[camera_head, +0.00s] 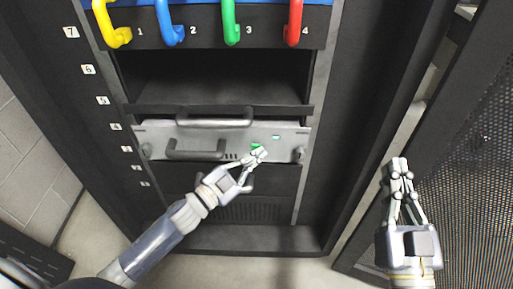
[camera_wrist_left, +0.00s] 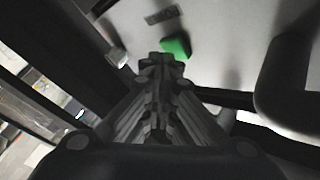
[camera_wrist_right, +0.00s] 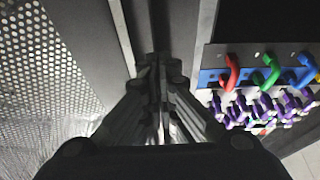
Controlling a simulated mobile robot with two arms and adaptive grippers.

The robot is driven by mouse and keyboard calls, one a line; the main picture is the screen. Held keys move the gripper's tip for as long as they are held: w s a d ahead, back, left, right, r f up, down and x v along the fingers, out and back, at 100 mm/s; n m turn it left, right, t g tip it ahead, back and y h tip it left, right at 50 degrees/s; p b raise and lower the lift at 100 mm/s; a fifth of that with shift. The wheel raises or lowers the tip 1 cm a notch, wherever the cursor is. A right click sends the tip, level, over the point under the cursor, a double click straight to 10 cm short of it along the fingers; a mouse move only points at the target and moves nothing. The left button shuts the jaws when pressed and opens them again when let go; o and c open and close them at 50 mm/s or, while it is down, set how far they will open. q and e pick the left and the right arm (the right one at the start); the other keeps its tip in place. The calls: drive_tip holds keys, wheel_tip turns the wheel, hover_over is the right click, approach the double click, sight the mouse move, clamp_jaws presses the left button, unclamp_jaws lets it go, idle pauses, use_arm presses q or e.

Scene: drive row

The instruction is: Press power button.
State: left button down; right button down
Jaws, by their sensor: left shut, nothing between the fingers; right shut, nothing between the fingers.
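The green power button (camera_head: 256,147) is on the front of a silver rack unit (camera_head: 285,140). In the left wrist view it is a green block (camera_wrist_left: 176,46) just beyond my left fingertips. My left gripper (camera_head: 258,154) is shut and empty, its tips right at the button's lower edge in the head view; I cannot tell whether they touch. In the left wrist view the fingertips (camera_wrist_left: 160,66) lie just short of the button. My right gripper (camera_head: 397,165) is shut and empty, out to the right in front of the perforated door.
The silver unit has grey handles (camera_head: 213,123) and a small green light (camera_head: 276,137). Yellow, blue, green and red numbered handles (camera_head: 230,22) hang above an empty bay (camera_head: 215,85). A perforated door (camera_head: 470,190) stands open at right. Open floor (camera_head: 115,225) shows at lower left.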

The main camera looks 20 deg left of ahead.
use_arm(q)
drive_tip(key=shift+s+d, duration=0.15)
drive_tip(key=shift+s, duration=0.3)
use_arm(e)
drive_tip(key=shift+w+d+f+g, duration=0.15)
drive_tip(key=shift+f+g, duration=0.55)
drive_tip(key=shift+f, duration=0.45)
use_arm(q)
drive_tip(key=shift+s, duration=0.1)
use_arm(e)
drive_tip(key=shift+r, duration=0.1)
